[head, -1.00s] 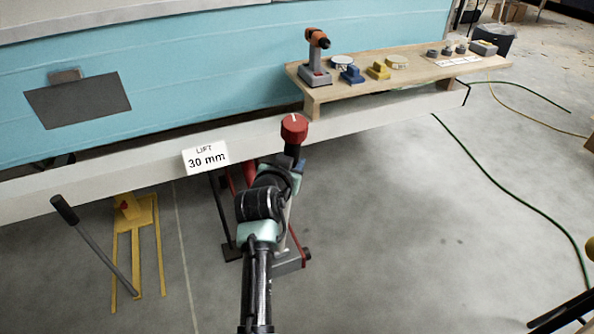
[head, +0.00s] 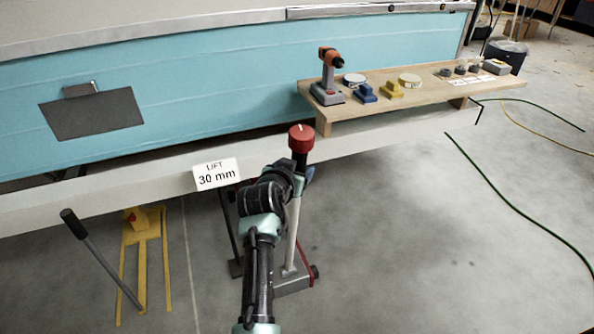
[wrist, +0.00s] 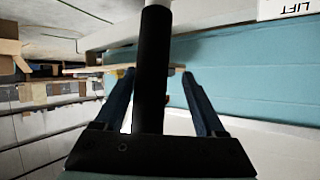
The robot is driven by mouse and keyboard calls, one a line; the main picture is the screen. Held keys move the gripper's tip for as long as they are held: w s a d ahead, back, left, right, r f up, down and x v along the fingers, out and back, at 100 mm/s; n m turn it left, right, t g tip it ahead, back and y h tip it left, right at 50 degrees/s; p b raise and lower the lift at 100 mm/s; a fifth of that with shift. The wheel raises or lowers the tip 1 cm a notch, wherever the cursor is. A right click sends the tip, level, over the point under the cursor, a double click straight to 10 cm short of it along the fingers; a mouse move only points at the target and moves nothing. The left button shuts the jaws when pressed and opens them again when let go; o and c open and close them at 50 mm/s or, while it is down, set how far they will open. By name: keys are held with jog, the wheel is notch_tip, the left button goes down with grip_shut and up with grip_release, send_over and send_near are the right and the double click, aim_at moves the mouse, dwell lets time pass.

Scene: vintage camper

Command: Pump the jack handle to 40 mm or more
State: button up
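The jack handle has a red knob (head: 301,138) on top, a black grip below it and a grey rod (head: 293,230) running down to a grey jack base (head: 295,284). It stands nearly upright. In the wrist view the black grip (wrist: 153,70) passes between the two blue fingers of my gripper (wrist: 157,73), with gaps on both sides, so the gripper is open around it.
A second lever with a black grip (head: 68,216) leans at left beside a yellow floor stand (head: 143,240). A wooden shelf (head: 430,92) at right carries a drill (head: 328,75) and small items.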

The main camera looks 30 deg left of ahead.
jog(key=shift+s+d, duration=0.1)
jog(key=shift+d, duration=0.1)
jog(key=shift+s, duration=0.2)
jog(key=p+v, duration=0.4)
jog(key=v, duration=0.8)
jog(key=shift+s+r+p, duration=0.15)
jog(key=shift+s+p, duration=0.05)
jog(key=shift+p, duration=0.1)
